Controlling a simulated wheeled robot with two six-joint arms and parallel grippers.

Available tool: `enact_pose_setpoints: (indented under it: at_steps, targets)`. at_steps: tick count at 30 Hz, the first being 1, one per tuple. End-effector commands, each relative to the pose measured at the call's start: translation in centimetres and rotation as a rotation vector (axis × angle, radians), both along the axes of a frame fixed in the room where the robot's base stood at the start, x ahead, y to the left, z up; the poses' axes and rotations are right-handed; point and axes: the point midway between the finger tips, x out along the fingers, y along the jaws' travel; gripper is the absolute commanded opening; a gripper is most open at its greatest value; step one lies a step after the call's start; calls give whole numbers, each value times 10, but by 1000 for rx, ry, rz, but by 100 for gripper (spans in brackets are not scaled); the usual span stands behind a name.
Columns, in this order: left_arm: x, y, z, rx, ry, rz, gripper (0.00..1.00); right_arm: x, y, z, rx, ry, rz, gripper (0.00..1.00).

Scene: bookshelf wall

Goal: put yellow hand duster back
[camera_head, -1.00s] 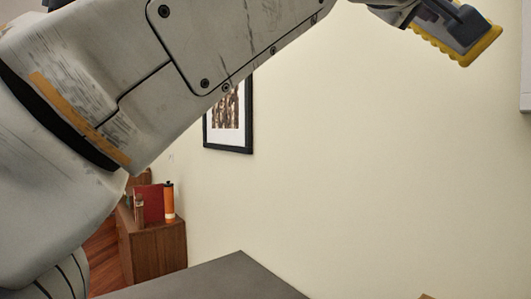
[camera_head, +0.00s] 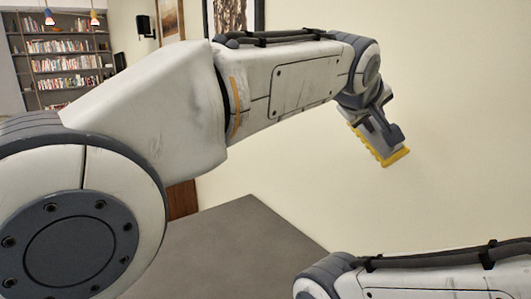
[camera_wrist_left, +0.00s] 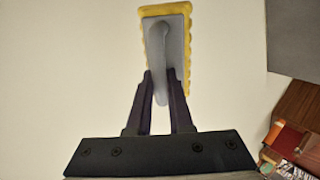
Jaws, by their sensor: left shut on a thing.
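The yellow hand duster (camera_head: 384,156) has a grey back plate and a scalloped yellow edge. It is held off the pale wall side, at the right of the head view, with its yellow side facing down and left. My left gripper (camera_head: 379,122) is shut on its handle. In the left wrist view the duster (camera_wrist_left: 180,45) is beyond the fingertips, and the left gripper (camera_wrist_left: 160,80) closes on the grey handle. My right gripper is out of view; only part of that arm shows at the lower right.
A dark grey flat surface (camera_head: 235,245) lies below the left arm. A bare cream wall (camera_head: 460,130) stands behind the duster, with a framed picture (camera_head: 232,14) on it. A bookshelf (camera_head: 68,64) is far back left. A wooden cabinet (camera_head: 183,199) is partly hidden.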

Motion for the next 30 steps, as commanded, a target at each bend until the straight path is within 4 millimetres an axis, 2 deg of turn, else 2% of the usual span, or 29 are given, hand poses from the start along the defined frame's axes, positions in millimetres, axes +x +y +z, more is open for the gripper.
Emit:
enact_pose_setpoints:
  at_steps: [1,6,9,12,15,18,23,26,30]
  targets:
    - [10,5,-35,45,85,21,0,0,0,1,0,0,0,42]
    - [22,31,-144,176,374,92,0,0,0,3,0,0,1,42]
    - [19,53,-205,236,535,139,0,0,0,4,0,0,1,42]
    - [10,75,-257,273,668,185,0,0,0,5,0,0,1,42]
    - [-1,95,-296,291,763,225,0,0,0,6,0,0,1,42]
    - [-11,109,-323,298,825,254,0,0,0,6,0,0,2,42]
    - [-18,123,-343,299,868,277,0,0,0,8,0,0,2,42]
    - [-12,136,-352,298,873,283,0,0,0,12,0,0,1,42]
    - [3,163,-369,298,874,284,0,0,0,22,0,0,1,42]
